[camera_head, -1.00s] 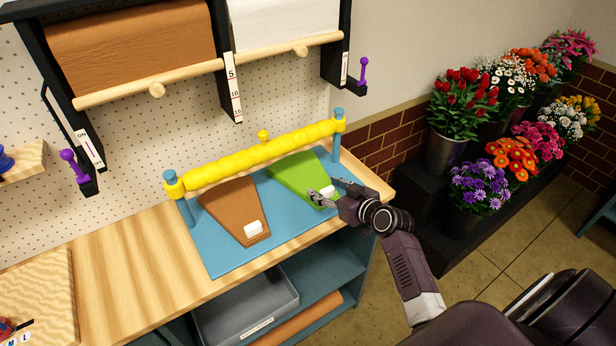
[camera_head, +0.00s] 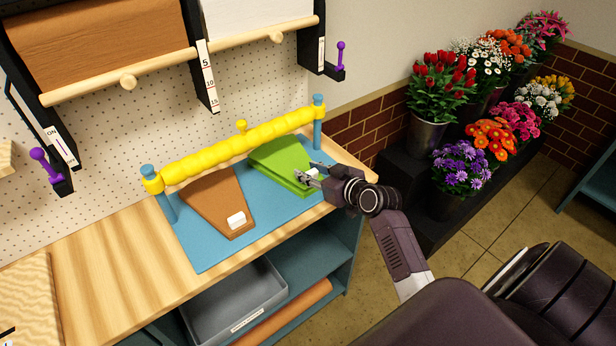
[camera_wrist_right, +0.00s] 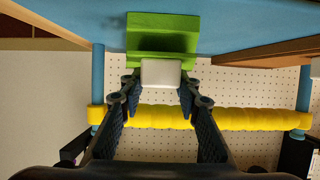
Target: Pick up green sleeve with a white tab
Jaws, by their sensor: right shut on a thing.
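The green sleeve (camera_head: 281,158) lies on the blue mat (camera_head: 205,251), its far end close to the yellow bar (camera_head: 238,144). Its near end looks slightly raised off the mat. My right gripper (camera_head: 306,177) is at that near end, shut on the white tab. In the right wrist view the white tab (camera_wrist_right: 161,72) sits between the fingertips of my right gripper (camera_wrist_right: 159,84), with the green sleeve (camera_wrist_right: 162,30) beyond it. The tab is mostly hidden by the fingers in the head view. My left gripper is not in view.
A brown sleeve (camera_head: 212,197) with its own white tab (camera_head: 236,220) lies left of the green one. Blue posts (camera_head: 317,122) hold the yellow bar at both ends. A grey bin (camera_head: 235,300) is on the shelf below. Flower buckets (camera_head: 426,131) stand at right.

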